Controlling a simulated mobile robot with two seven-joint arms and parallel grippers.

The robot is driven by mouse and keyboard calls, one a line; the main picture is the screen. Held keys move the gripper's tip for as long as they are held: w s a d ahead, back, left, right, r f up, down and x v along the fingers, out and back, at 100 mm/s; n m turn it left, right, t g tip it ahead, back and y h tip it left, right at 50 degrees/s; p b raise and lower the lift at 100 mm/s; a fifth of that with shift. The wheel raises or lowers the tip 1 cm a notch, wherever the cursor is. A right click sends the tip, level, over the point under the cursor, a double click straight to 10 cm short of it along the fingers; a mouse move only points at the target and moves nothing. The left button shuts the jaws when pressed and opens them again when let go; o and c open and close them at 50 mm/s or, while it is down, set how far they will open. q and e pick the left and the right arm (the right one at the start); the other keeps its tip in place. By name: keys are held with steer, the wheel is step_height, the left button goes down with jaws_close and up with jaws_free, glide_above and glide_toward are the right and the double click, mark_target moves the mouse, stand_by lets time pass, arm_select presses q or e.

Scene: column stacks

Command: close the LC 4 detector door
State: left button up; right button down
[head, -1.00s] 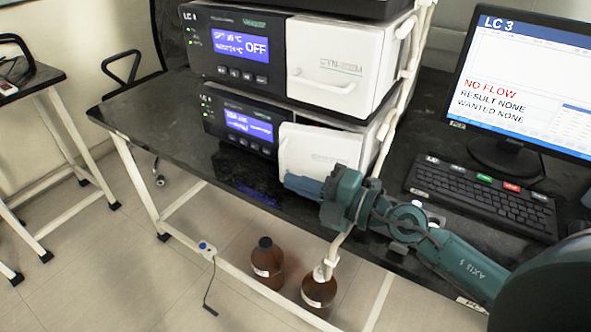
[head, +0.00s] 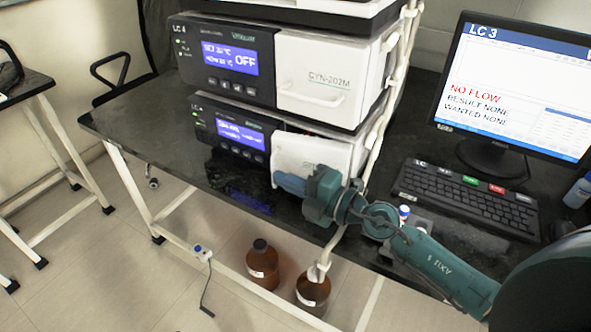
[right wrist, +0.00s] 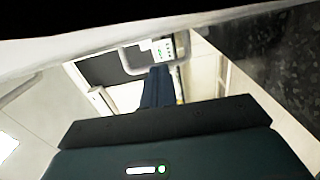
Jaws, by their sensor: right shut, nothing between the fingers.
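The right wrist view shows the shut fingers (right wrist: 158,88) beside a pale handle (right wrist: 124,60). The door's lower edge is partly hidden by my gripper. My left gripper is not in view.
White tubing (head: 377,135) runs down the stack's right side. A keyboard (head: 466,196) and monitor (head: 520,85) stand to the right. Brown bottles (head: 262,262) stand below the dark bench.

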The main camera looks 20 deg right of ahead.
arm_select(q)
steer(key=p, duration=0.2)
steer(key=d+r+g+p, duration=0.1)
steer(key=p, duration=0.2)
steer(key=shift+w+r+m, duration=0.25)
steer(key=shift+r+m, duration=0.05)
arm_select(e)
steer(key=w+m+t+h, duration=0.1)
steer(key=w+m+h, duration=0.1)
steer(key=h, duration=0.1)
steer(key=shift+d+t, duration=0.3)
steer(key=shift+t, duration=0.1)
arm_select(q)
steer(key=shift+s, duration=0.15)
